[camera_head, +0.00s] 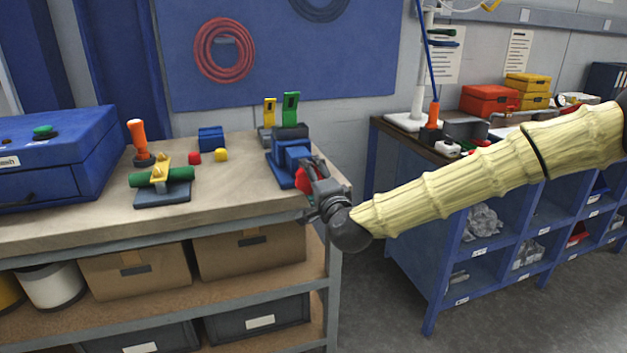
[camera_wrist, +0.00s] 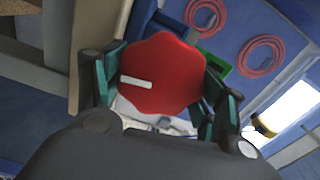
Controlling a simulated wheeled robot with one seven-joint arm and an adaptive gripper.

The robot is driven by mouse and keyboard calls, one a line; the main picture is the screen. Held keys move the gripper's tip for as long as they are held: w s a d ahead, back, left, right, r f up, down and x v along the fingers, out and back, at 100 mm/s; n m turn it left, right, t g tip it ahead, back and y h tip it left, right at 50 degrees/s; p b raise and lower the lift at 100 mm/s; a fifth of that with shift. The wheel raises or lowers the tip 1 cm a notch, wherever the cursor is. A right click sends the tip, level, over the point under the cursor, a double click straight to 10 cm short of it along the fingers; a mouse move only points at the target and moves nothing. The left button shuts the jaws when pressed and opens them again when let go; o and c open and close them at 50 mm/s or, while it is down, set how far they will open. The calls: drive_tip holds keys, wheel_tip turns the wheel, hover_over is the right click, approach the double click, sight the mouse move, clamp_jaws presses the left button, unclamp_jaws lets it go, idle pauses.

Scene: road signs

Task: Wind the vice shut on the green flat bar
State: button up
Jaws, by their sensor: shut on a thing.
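The blue vice (camera_head: 290,158) stands at the right end of the wooden bench. The green flat bar (camera_head: 291,106) stands upright at the vice's dark top; I cannot tell whether the jaws touch it. The vice's red wheel (camera_head: 303,180) faces the bench's right front corner. My gripper (camera_head: 315,183) is shut on this wheel. In the wrist view the red wheel (camera_wrist: 160,75), with a white mark, sits between my two fingers. A green part (camera_wrist: 217,65) shows behind it, partly hidden.
A yellow flat bar (camera_head: 269,111) stands just left of the green one. A blue case (camera_head: 60,150), an orange-handled lever (camera_head: 138,138), a green cylinder on a stand (camera_head: 160,176), and small red, yellow and blue blocks occupy the bench. Bench front is clear.

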drive_tip(key=o, duration=1)
drive_tip(key=shift+s, duration=0.1)
drive_tip(key=v, duration=1.2)
